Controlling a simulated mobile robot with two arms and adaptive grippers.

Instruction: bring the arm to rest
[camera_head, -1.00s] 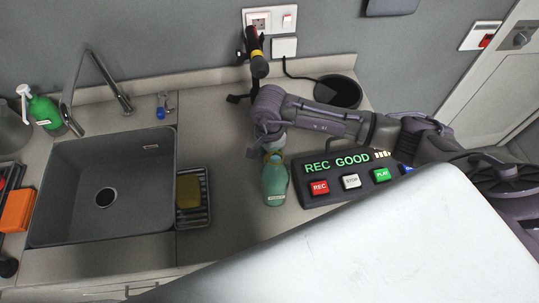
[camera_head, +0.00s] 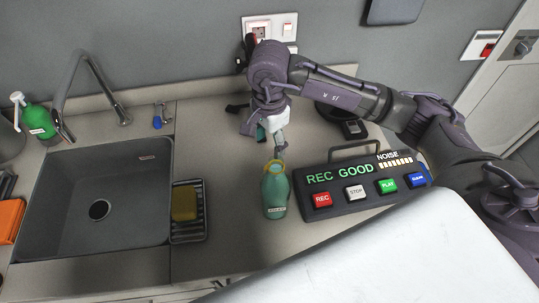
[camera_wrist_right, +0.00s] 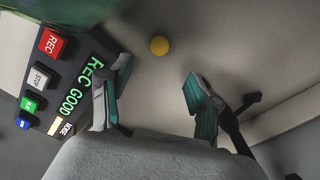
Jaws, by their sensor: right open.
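My right arm reaches in from the right over the counter. Its gripper (camera_head: 270,143) is just behind the green bottle (camera_head: 276,193), pointing down, open, with nothing between the fingers. In the right wrist view the two teal-padded fingers (camera_wrist_right: 157,85) stand wide apart. The bottle stands upright on the counter, with a yellow ring at its neck. A large blurred green shape (camera_wrist_right: 60,10) at the wrist view's top left looks like the bottle, clear of the fingers. My left gripper is not in view.
A recorder box (camera_head: 365,187) reading "REC GOOD" stands right of the bottle. A small yellow round thing (camera_wrist_right: 159,45) lies beyond the fingers in the wrist view. The sink (camera_head: 100,205) and a sponge tray (camera_head: 190,235) are left. A wall socket (camera_head: 258,30) is behind the arm.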

